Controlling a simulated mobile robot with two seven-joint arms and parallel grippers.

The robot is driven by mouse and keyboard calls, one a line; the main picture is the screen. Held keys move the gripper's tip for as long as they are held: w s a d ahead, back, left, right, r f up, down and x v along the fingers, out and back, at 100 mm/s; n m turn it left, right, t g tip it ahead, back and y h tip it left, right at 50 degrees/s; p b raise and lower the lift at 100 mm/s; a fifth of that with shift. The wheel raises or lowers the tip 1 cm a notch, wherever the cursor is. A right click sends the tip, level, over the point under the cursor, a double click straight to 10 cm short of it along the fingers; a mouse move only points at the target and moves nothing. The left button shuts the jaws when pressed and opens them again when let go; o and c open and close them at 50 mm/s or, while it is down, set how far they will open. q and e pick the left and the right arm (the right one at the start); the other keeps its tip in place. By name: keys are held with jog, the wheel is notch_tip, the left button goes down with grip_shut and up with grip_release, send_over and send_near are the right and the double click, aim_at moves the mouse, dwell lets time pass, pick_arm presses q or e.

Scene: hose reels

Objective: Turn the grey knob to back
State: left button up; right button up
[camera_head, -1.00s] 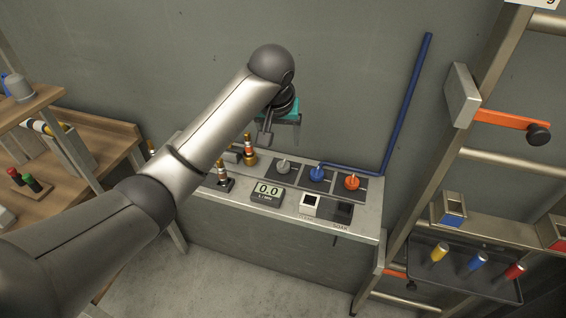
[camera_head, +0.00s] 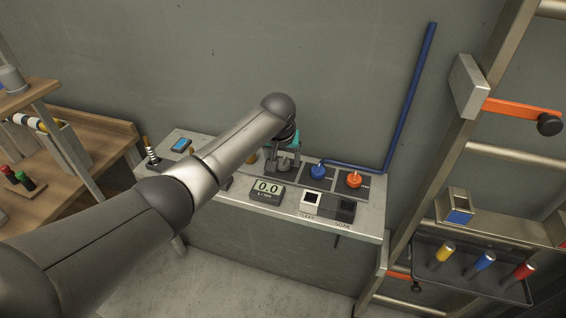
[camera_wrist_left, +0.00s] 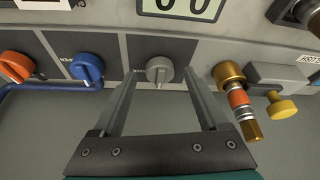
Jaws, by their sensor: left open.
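The grey knob (camera_wrist_left: 159,71) sits on a dark square plate on the bench panel, between the open fingers of my left gripper (camera_wrist_left: 160,88) in the left wrist view. Its pointer is toward the gripper's palm in that view. The fingers stand on both sides of the knob with gaps; contact is not visible. In the head view my left gripper (camera_head: 283,163) is over the grey knob (camera_head: 284,166), which is mostly hidden by it. My right gripper is not in view.
A blue knob (camera_head: 318,172) and an orange knob (camera_head: 354,180) sit to the right. A brass fitting (camera_wrist_left: 236,95) stands beside the gripper. The display (camera_head: 268,190) reads 0.0. A blue pipe (camera_head: 408,100) runs up the wall behind.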

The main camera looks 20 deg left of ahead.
pick_arm(q)
jog(key=shift+w+f, duration=0.2)
jog(key=shift+f, duration=0.3)
grip_shut()
dwell(0.4)
